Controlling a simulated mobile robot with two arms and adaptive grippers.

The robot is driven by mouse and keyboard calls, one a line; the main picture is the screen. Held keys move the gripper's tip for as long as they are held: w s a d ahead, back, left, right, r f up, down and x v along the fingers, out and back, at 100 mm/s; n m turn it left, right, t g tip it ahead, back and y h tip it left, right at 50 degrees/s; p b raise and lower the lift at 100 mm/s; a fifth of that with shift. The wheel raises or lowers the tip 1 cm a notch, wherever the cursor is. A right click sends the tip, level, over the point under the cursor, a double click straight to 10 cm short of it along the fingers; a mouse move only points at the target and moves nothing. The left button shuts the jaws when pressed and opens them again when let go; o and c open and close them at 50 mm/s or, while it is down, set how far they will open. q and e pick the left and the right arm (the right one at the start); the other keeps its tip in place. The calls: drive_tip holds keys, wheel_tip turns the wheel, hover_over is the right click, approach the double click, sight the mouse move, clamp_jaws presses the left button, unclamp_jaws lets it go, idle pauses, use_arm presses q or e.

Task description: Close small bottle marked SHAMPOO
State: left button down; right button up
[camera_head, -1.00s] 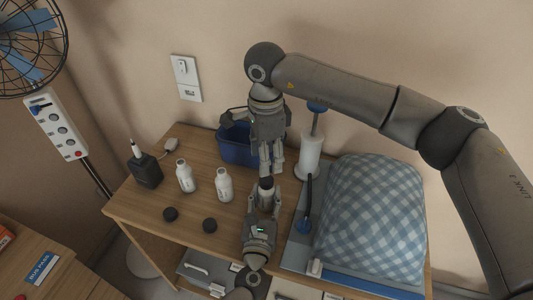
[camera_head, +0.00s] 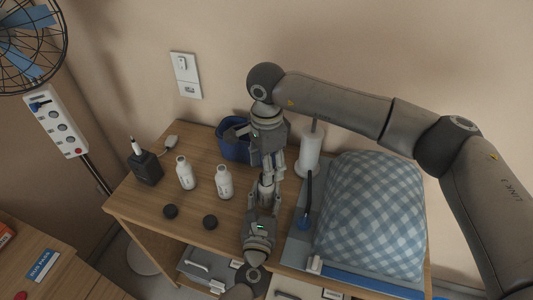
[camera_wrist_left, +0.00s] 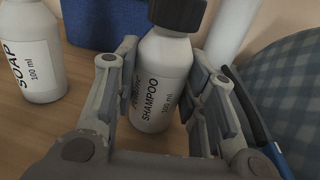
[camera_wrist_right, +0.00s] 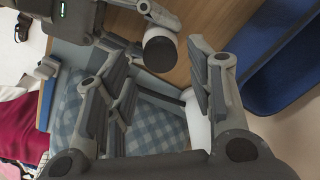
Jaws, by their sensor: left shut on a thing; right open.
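The white SHAMPOO bottle (camera_wrist_left: 160,80) stands upright with a dark cap (camera_wrist_left: 178,14) on its neck; how tight the cap sits cannot be told. My left gripper (camera_head: 264,203) is shut around the bottle body; its fingers flank the label in the left wrist view. My right gripper (camera_head: 273,166) points down just above the bottle's top. Its fingers are open, apart and empty in the right wrist view (camera_wrist_right: 165,90), where the bottle's top end (camera_wrist_right: 160,52) shows beyond them. In the head view the fingers partly hide the cap.
Two white bottles without caps (camera_head: 185,173) (camera_head: 223,181) stand left on the wooden table, with two dark caps (camera_head: 170,211) (camera_head: 210,222) in front. A blue bin (camera_head: 232,148), a white roll (camera_head: 311,155) and a checked cushion (camera_head: 370,220) stand close around my grippers.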

drive_tip(key=shift+f, duration=1.75)
clamp_jaws()
drive_tip(key=m, duration=0.8)
drive_tip(key=shift+m, duration=0.3)
unclamp_jaws()
drive_tip(key=shift+r, duration=0.1)
